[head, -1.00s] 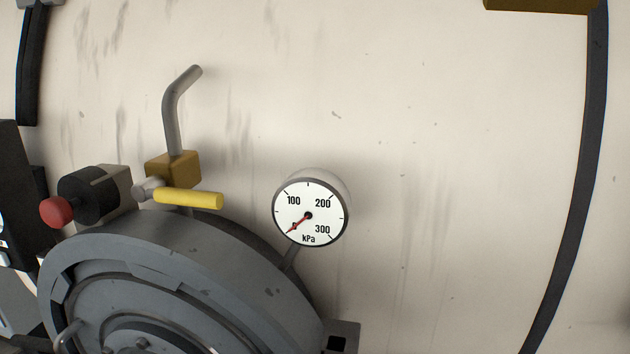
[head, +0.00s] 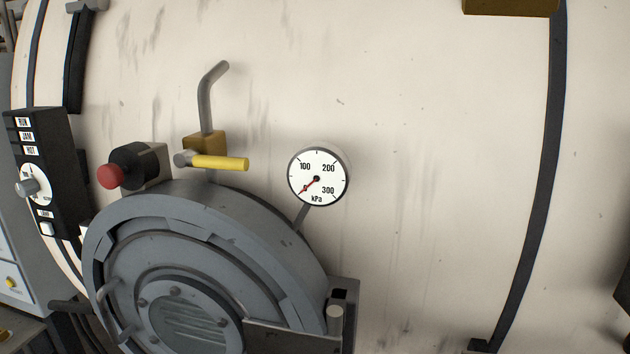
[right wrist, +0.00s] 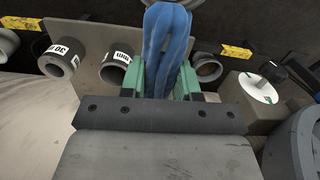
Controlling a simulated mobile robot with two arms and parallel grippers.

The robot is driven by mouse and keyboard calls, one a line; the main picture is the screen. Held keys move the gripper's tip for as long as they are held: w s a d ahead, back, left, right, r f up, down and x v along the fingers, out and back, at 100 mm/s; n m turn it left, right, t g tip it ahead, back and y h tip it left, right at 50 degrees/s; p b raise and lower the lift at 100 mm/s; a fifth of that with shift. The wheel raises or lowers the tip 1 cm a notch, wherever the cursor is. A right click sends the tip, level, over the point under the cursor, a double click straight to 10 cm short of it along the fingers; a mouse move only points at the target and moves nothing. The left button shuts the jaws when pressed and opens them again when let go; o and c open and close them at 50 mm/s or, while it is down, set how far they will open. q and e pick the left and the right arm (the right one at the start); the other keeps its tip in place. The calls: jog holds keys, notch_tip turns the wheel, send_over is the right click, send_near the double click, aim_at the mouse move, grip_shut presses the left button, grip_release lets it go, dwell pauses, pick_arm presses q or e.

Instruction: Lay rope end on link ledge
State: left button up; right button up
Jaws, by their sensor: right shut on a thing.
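In the right wrist view my right gripper (right wrist: 165,82) is shut on a blue rope (right wrist: 167,38). No link ledge can be made out for certain in either view. My left gripper is in neither view.
The head view shows a grey round door (head: 190,260) on a pale vessel wall, a pressure gauge (head: 318,177) at zero, a yellow-handled valve (head: 220,162), a red knob (head: 111,176) and a control box (head: 42,170). Grey pipe stubs (right wrist: 113,68) sit beside my right gripper.

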jog(key=shift+n, duration=0.9)
jog(key=r, duration=0.2)
jog(key=r+b, duration=0.1)
jog(key=r, duration=0.1)
jog(key=w+r+b, duration=0.1)
jog(key=r, duration=0.2)
jog(key=shift+a+r, duration=0.1)
jog(key=shift+r+b, duration=0.25)
jog(key=shift+b, duration=0.05)
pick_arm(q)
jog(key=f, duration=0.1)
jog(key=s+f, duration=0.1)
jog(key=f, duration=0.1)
pick_arm(e)
jog(key=shift+r, duration=0.1)
